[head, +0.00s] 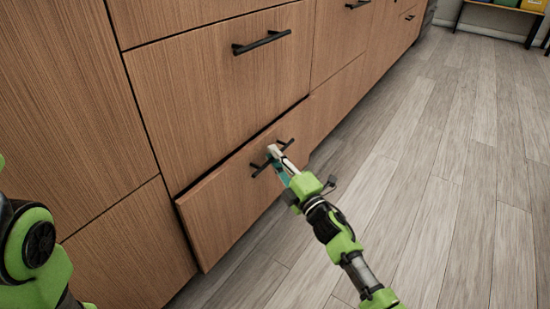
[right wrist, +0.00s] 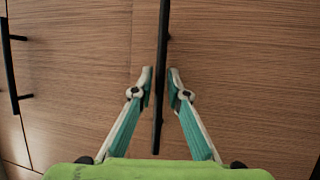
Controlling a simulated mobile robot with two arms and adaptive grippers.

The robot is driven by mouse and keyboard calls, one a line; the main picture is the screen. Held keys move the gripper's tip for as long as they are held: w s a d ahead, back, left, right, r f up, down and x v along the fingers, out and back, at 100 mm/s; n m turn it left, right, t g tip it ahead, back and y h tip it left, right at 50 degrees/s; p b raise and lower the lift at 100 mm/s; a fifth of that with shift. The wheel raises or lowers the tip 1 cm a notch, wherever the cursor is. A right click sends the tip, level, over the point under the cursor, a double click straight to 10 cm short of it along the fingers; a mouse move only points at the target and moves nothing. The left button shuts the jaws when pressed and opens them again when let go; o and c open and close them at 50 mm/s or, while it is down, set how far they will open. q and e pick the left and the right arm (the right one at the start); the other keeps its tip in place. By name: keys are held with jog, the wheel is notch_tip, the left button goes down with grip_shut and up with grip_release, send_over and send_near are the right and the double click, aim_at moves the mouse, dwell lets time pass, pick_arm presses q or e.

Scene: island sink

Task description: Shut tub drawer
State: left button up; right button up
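The bottom wooden drawer (head: 222,212) stands slightly out from the cabinet in the head view, with a dark gap along its top edge. Its black bar handle (right wrist: 161,60) runs upright through the middle of the right wrist view. My right gripper (head: 272,153) is at this handle, its fingers (right wrist: 160,78) on either side of the bar. Narrow gaps show between the fingers and the bar, so it looks open around the handle, not clamped. The drawer's inside is hidden. My left gripper is out of view; only part of the left arm shows at lower left.
The drawer above (head: 225,85) is shut and has its own black handle (head: 262,42); other flush fronts lie around it. Grey plank floor (head: 440,170) is clear on the right. A shelf with bins (head: 500,8) stands at the far top right.

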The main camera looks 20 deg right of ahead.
aim_at(265, 152)
grip_shut()
jog(key=shift+w, duration=0.1)
jog(key=shift+w+a+b, duration=0.3)
jog(key=shift+w+a, duration=0.55)
jog(key=shift+w, duration=0.25)
jog(key=shift+r, duration=0.1)
grip_release()
jog(key=shift+a, duration=0.1)
jog(key=v, duration=1.2)
